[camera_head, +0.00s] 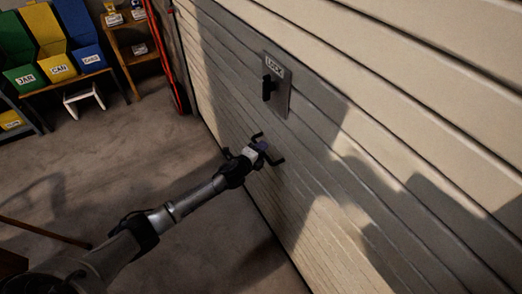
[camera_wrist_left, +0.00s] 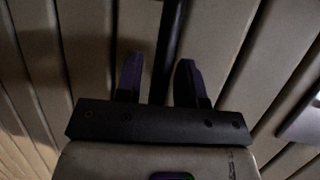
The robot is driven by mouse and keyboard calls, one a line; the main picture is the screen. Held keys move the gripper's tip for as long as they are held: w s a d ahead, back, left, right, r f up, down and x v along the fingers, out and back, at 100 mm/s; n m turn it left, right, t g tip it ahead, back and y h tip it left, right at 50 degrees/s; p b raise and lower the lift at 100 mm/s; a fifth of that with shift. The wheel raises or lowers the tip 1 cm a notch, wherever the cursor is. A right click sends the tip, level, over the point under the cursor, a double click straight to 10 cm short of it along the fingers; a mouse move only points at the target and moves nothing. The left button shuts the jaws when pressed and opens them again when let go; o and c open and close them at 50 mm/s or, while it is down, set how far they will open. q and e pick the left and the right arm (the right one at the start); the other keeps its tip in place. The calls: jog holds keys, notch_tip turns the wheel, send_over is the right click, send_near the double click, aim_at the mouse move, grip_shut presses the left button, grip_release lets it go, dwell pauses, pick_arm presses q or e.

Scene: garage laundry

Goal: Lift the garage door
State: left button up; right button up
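The garage door (camera_head: 330,110) is a wall of pale horizontal slats and fills the right of the head view. A dark bar handle (camera_head: 278,160) sits low on it, partly hidden by my left gripper (camera_head: 261,147). In the left wrist view the handle bar (camera_wrist_left: 172,30) runs between the two fingers of the left gripper (camera_wrist_left: 159,62). The fingers stand apart with the bar between them, and narrow gaps show beside it. Contact cannot be made out. A grey plate labelled LOCK (camera_head: 281,84) with a black lever (camera_head: 267,88) is above the handle. My right gripper is not in view.
Green (camera_head: 22,76), yellow (camera_head: 58,66) and blue (camera_head: 88,55) bins stand at the far left. A small white stool (camera_head: 84,97) is below them. A wooden shelf (camera_head: 129,50) stands beside the door. The concrete floor (camera_head: 120,165) around my left arm is mostly clear.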

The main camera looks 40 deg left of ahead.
aim_at(272, 64)
pick_arm(q)
grip_shut()
dwell(0.3)
jog(key=shift+r+p, duration=0.4)
jog(key=shift+r, duration=0.05)
notch_tip(272, 64, up, 28)
jog(key=p, duration=2.7)
jog(key=shift+r, duration=0.25)
jog(key=shift+o, duration=0.8)
grip_release()
jog(key=shift+f, duration=0.15)
